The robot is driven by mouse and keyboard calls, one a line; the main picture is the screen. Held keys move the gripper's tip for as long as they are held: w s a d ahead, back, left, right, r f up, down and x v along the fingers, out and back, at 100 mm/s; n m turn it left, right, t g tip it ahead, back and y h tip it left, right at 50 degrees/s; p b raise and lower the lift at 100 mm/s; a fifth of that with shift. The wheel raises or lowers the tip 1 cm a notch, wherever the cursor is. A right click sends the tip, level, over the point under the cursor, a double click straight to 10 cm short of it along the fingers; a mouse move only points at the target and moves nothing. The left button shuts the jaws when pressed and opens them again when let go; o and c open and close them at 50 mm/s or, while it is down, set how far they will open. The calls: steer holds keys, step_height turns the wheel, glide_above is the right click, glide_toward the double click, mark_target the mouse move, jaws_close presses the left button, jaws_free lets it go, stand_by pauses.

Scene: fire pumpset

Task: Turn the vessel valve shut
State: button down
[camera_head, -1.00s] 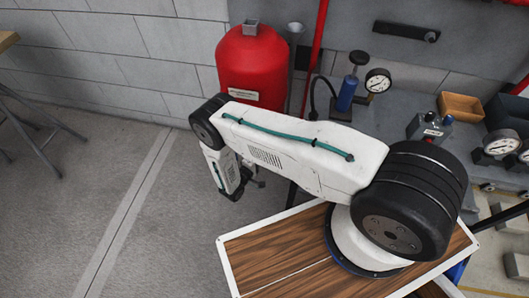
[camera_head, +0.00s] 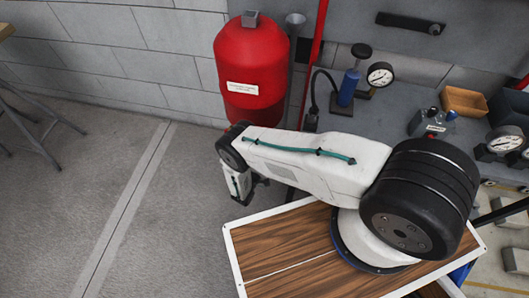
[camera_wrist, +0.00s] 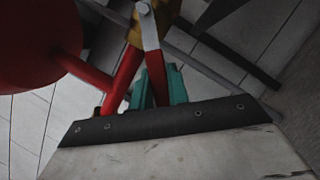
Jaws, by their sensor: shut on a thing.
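The red vessel (camera_head: 248,75) stands against the wall in the head view, and its dark red side (camera_wrist: 35,45) fills the upper left of the wrist view. The vessel valve shows in the wrist view as a brass body (camera_wrist: 160,12) with a silver lever ending in a red grip (camera_wrist: 156,78). My gripper (camera_wrist: 158,90) has teal fingers, one on each side of the red grip, and is shut on it. In the head view my forearm and the vessel hide the valve, and the fingertips cannot be made out.
A red pipe (camera_wrist: 85,72) runs from the vessel beside the lever. A blue hand pump (camera_head: 348,88) with a gauge (camera_head: 380,74) stands on the grey bench to the right. An orange bin (camera_head: 464,101) is farther right. The floor (camera_head: 150,200) at left is open.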

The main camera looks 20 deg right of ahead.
steer(key=shift+s+d+f+n, duration=0.1)
steer(key=shift+d+f+n, duration=0.05)
steer(key=shift+n, duration=0.35)
steer(key=c, duration=1.3)
jaws_free()
steer(key=shift+c, duration=0.2)
